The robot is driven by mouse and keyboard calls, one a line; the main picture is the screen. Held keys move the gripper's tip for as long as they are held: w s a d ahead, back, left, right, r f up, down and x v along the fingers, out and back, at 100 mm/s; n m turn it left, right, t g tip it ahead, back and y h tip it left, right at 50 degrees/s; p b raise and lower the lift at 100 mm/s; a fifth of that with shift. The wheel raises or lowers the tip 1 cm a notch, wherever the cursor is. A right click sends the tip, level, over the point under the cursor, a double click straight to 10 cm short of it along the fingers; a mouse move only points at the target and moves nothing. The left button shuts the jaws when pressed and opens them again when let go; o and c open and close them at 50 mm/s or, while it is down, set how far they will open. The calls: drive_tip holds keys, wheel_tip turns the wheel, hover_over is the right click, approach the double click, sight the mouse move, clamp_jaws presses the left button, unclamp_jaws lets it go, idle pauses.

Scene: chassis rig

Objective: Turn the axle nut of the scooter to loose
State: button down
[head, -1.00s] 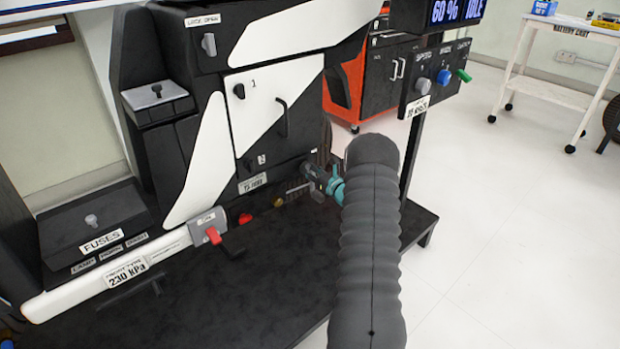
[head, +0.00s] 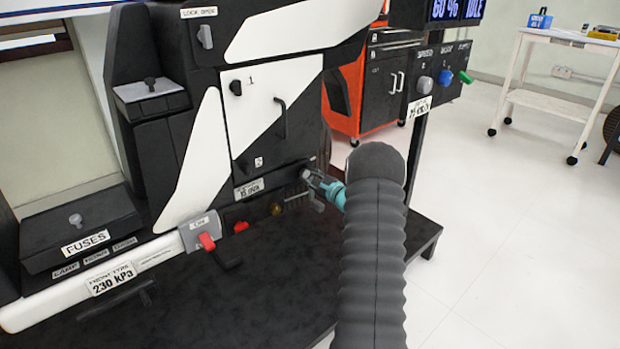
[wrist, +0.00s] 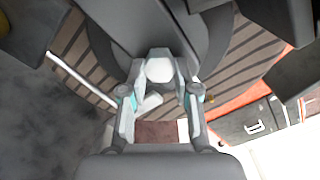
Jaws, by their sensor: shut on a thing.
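The scooter (head: 200,150) is a black and white body on a dark stand. Its axle nut (wrist: 160,70) shows in the wrist view as a pale, faceted piece between my fingertips. My gripper (wrist: 160,78) is shut on the nut, with one finger on each side of it. In the head view my gripper (head: 318,182) reaches the lower right of the scooter body, and its teal parts show past my grey arm. The nut is too small and covered to make out there. I cannot tell how far it has turned.
A control post (head: 432,85) with coloured knobs stands to the right. An orange cabinet (head: 345,95) and a white cart (head: 545,115) stand behind. The right floor is clear.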

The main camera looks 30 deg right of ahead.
drive_tip(key=n, duration=0.4)
drive_tip(key=shift+d, duration=0.1)
drive_tip(key=shift+r+n, duration=0.1)
drive_tip(key=shift+n, duration=1.7)
drive_tip(key=c, duration=1.1)
unclamp_jaws()
drive_tip(key=shift+c, duration=0.2)
drive_tip(key=shift+s, duration=0.1)
drive_tip(key=s+d, duration=0.1)
drive_tip(key=s, duration=1)
drive_tip(key=shift+s+d, duration=0.3)
drive_tip(key=shift+s, duration=0.05)
